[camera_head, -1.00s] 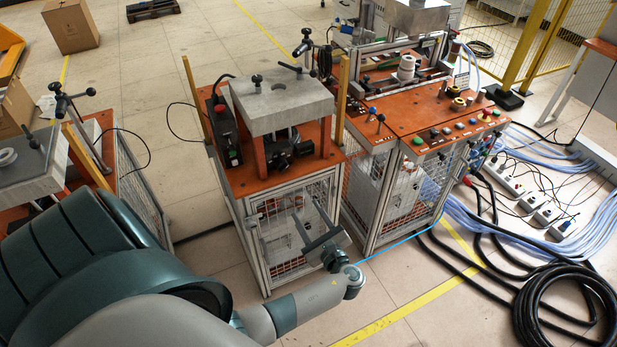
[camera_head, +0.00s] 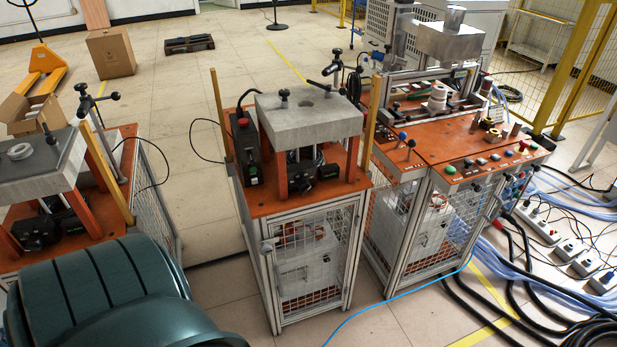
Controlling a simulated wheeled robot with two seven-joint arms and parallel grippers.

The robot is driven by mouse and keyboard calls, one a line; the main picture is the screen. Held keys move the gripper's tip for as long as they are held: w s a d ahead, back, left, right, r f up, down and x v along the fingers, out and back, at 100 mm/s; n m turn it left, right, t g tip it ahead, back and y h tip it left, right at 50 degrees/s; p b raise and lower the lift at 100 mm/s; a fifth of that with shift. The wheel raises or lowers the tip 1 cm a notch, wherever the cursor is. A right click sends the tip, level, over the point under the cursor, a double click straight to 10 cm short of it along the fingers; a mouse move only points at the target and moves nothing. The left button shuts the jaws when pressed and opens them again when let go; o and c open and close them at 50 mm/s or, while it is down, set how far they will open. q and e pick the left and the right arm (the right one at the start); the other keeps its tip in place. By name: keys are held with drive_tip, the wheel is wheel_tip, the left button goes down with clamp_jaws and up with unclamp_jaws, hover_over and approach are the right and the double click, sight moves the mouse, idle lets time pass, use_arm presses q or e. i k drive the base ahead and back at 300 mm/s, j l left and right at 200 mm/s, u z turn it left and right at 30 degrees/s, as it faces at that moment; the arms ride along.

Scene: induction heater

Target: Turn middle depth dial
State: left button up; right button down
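The middle machine has an orange table (camera_head: 345,193) on a caged metal frame, with a thick grey block (camera_head: 308,117) above it. Black devices (camera_head: 302,183) sit under the block's front. A black box (camera_head: 246,140) with a green button stands at the left of the table. I cannot tell which of these parts is the middle depth dial. Neither gripper is in view. Only a dark green part of my arm shows at the lower left.
A similar station (camera_head: 40,165) stands at the left. The right station has a control panel (camera_head: 472,165) with several buttons. Black cables (camera_head: 560,325) and power strips (camera_head: 570,250) lie on the floor at the right. Open floor lies between the left and middle stations.

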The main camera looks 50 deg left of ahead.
sight(303, 184)
drive_tip(key=i+l+u, duration=0.1)
drive_tip(key=u, duration=1.6)
drive_tip(key=i+l+u, duration=0.1)
drive_tip(key=l+u, duration=0.9)
drive_tip(key=l, duration=0.15)
drive_tip(key=k+l+u, duration=0.15)
drive_tip(key=l+u, duration=0.3)
drive_tip(key=k+l, duration=0.1)
drive_tip(key=l, duration=0.3)
drive_tip(key=k+l+u, duration=0.1)
drive_tip(key=l, duration=0.3)
drive_tip(key=k+l, duration=0.15)
drive_tip(key=l, duration=0.2)
drive_tip(key=k+l+u, duration=0.1)
drive_tip(key=l, duration=0.3)
drive_tip(key=k+l, duration=0.15)
drive_tip(key=l, duration=0.2)
drive_tip(key=k+l, duration=0.1)
drive_tip(key=l, duration=0.3)
drive_tip(key=u, duration=0.05)
